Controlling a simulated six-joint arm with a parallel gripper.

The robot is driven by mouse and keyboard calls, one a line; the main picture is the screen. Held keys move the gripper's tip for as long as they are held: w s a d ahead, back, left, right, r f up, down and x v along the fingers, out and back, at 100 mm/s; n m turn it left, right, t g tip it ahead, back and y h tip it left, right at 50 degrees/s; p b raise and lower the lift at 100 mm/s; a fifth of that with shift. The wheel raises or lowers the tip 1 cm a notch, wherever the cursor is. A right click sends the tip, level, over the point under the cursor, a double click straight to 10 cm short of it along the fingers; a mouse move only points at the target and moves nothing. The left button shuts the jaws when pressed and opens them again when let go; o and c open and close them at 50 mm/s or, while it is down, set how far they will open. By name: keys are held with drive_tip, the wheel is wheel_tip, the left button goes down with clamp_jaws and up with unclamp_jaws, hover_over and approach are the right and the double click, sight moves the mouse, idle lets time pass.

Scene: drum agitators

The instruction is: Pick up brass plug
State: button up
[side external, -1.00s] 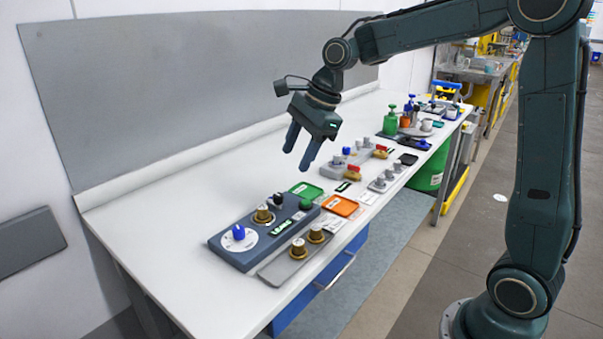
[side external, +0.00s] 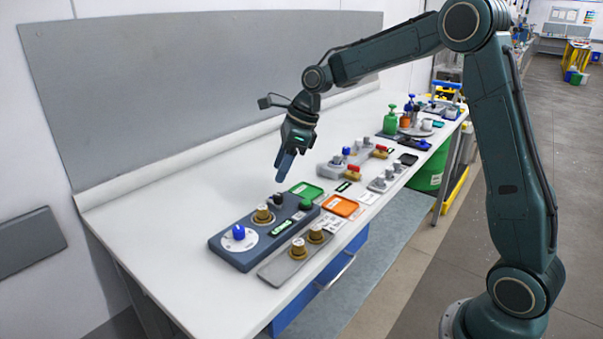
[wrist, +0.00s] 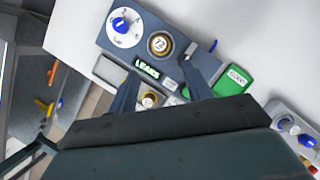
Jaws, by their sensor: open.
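A brass plug (side external: 263,214) with a pale top stands in the dark blue panel (side external: 226,252); in the wrist view this plug (wrist: 159,44) reads 72. Two more brass plugs, a front one (side external: 298,248) and a rear one (side external: 316,234), stand on a grey tray (side external: 270,272) in front of the panel. One brass plug (wrist: 149,98) shows between my fingers in the wrist view, partly hidden low in the picture. My gripper (side external: 284,170) is open and empty, pointing down above the panel's far end, apart from the plugs.
The panel carries a blue knob (side external: 239,232) on a white dial, a black knob (side external: 278,201) and a lit green display (side external: 282,227). Green (side external: 306,191) and orange (side external: 340,206) trays lie beyond it. More fittings stand farther back. The bench left of the panel is clear.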

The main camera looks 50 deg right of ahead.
hover_over(263, 207)
drive_tip(key=s+d, duration=0.2)
drive_tip(key=f, duration=0.6)
drive_tip(key=shift+w+a+f, duration=0.15)
drive_tip(key=shift+a, duration=0.05)
drive_tip(key=shift+f, duration=0.15)
drive_tip(key=shift+x, duration=2.45)
drive_tip(key=shift+w+a, duration=0.15)
drive_tip(key=shift+c, duration=0.4)
clamp_jaws()
